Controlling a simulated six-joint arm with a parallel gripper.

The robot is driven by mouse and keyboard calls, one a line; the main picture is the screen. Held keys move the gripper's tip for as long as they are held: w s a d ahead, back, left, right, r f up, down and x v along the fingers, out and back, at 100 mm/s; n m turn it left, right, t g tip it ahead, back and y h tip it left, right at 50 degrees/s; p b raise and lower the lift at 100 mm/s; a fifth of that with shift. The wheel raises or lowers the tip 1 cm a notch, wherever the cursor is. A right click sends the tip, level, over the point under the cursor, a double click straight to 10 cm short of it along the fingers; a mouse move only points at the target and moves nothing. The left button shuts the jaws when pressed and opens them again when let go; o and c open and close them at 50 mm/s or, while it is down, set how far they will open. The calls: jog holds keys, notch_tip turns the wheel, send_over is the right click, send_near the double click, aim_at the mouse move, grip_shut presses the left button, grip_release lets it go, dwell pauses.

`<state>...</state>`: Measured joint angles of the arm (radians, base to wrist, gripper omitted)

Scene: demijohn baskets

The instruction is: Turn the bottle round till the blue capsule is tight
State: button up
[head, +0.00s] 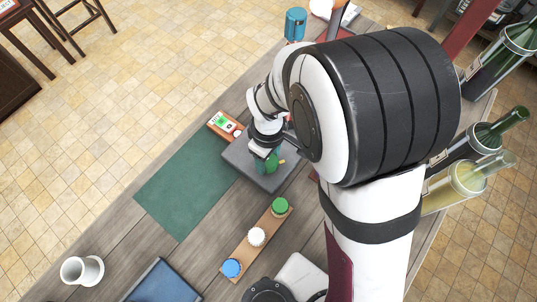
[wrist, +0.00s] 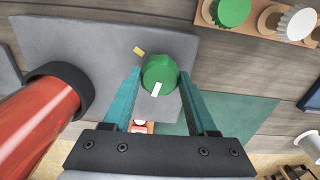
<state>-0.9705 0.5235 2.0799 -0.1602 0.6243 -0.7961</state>
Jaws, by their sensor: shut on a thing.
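My gripper (head: 268,150) is over a grey slab on the table, and in the wrist view (wrist: 160,82) its teal fingers stand on both sides of a green capsule (wrist: 160,72) and are shut on it. The capsule has a white mark on its side, and a small yellow tab (wrist: 139,50) shows beside it. What lies under the green capsule is mostly hidden, so I cannot tell how it sits on a bottle. The blue capsule (head: 231,268) stands on a wooden strip (head: 244,253), at the end away from my gripper, with a white capsule (head: 257,236) and another green capsule (head: 280,206).
The grey slab (head: 240,160) borders a dark green mat (head: 185,185). A red cylinder with a black collar (wrist: 35,115) is close at left in the wrist view. Bottles in holders (head: 465,178) line the right side. A white mug (head: 82,270) stands at lower left.

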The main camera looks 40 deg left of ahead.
aim_at(269, 160)
jog(key=m, duration=0.4)
jog(key=shift+m, duration=2.5)
jog(key=o, duration=1.4)
jog(key=shift+c, duration=0.2)
notch_tip(269, 160, up, 16)
jog(key=shift+d, duration=0.1)
